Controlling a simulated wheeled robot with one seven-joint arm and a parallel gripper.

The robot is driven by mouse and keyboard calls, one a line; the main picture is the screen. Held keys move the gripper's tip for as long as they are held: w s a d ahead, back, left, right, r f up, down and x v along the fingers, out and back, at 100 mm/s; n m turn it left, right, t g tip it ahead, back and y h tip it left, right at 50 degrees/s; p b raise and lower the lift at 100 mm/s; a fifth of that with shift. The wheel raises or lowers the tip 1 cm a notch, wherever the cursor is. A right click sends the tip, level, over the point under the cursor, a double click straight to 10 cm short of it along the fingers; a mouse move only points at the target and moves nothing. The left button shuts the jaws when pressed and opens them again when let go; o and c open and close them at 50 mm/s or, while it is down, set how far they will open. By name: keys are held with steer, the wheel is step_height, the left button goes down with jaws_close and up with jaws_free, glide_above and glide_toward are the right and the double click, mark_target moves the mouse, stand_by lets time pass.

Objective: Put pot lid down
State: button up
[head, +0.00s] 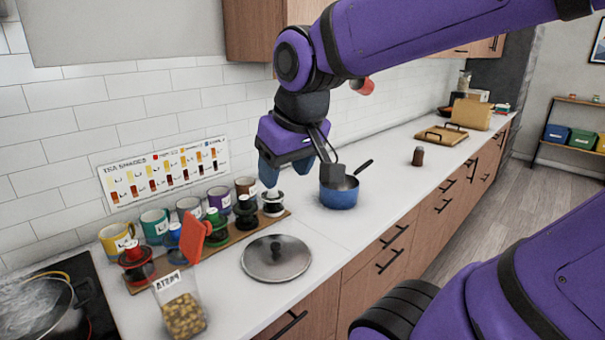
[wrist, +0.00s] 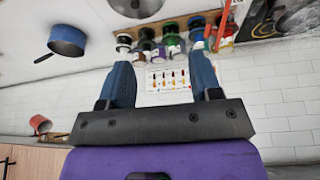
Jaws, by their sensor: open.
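The pot lid (head: 276,257) is a round steel lid with a dark knob. It lies flat on the white counter, knob up, in front of the row of mugs. In the wrist view the lid (wrist: 137,5) is partly cut off at the top edge. My gripper (head: 285,172) is above the counter, up and behind the lid, apart from it. In the wrist view its two blue fingers (wrist: 163,85) are spread with nothing between them. A blue pot (head: 340,192) with a dark handle stands on the counter to the right of the lid; the wrist view shows it too (wrist: 67,40).
Several mugs (head: 155,225) and coloured pour-over stands on a wooden board (head: 140,285) line the wall. A clear pasta container (head: 180,305) stands left of the lid. A steaming pot (head: 38,305) is on the cooktop. The counter right of the blue pot is mostly clear.

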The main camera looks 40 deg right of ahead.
steer(key=shift+n+t+y, duration=0.3)
steer(key=shift+t, duration=0.1)
steer(key=s, duration=0.3)
steer(key=s+a+r, duration=0.1)
steer(key=s, duration=0.1)
steer(key=shift+s+a, duration=0.1)
steer(key=shift+s, duration=0.1)
steer(key=shift+o, duration=0.3)
stand_by(1.7)
